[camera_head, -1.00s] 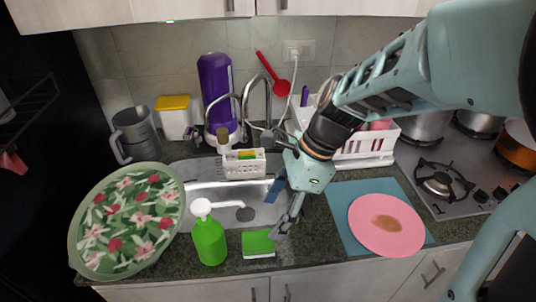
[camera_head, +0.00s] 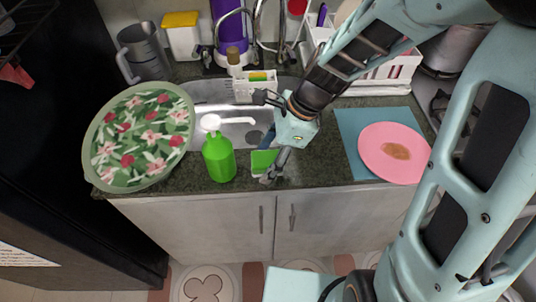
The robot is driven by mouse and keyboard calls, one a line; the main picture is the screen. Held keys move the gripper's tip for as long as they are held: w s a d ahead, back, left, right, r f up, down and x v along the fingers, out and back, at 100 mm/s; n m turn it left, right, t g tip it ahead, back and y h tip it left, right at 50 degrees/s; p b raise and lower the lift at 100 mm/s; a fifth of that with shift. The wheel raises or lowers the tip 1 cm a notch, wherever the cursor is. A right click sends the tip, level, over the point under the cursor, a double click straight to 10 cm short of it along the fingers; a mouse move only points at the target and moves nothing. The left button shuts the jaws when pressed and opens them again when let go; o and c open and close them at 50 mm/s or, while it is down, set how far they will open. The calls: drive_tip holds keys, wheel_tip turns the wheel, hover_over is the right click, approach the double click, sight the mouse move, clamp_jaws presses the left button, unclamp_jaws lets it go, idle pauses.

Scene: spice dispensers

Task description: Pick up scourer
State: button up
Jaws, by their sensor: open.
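The scourer (camera_head: 260,162) is a small green block on the dark counter, in front of the sink and just right of the green soap bottle (camera_head: 219,160). My gripper (camera_head: 268,160) is open, with its fingers spread at the scourer's right side. One fingertip is near the scourer's front right corner and overlaps it in the picture; the other is farther back, by the sink edge. I cannot tell whether either finger touches it.
A floral round tray (camera_head: 186,105) is at left. A pink plate (camera_head: 368,155) lies on a blue mat (camera_head: 352,120) at right. The white caddy (camera_head: 243,92) and sink (camera_head: 232,134) are behind. The counter's front edge is close to the scourer.

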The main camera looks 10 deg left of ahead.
drive_tip(key=c, duration=0.9)
drive_tip(key=shift+r, duration=0.15)
drive_tip(key=shift+c, duration=0.2)
